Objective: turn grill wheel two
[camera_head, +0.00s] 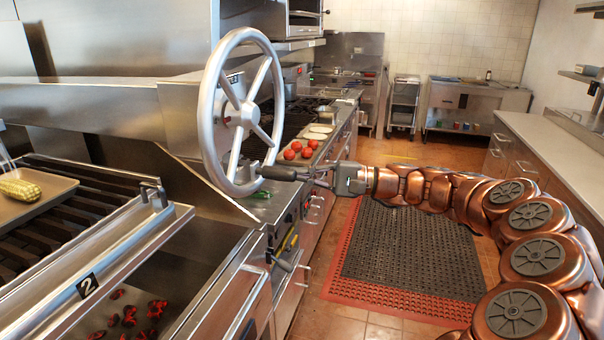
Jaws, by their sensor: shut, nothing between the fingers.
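The grill wheel (207,125) is a large silver ring with spokes and a central hub, standing upright at the grill's side. A small dark label (235,78) behind its upper spokes is partly hidden and I cannot read it. My gripper (272,173) comes from the right, with its dark fingers shut together and nothing between them. The fingertips are at the lower right of the wheel's rim; I cannot tell whether they touch it. A plate marked "2" (87,285) is on the front of the grill (75,225) at the left.
A tray (38,205) with corn rests on the grill, with glowing coals (130,315) below. Tomatoes (298,150) lie on the counter behind the wheel. A black and red mat (400,255) covers the floor under my arm. A pale counter (550,150) runs along the right.

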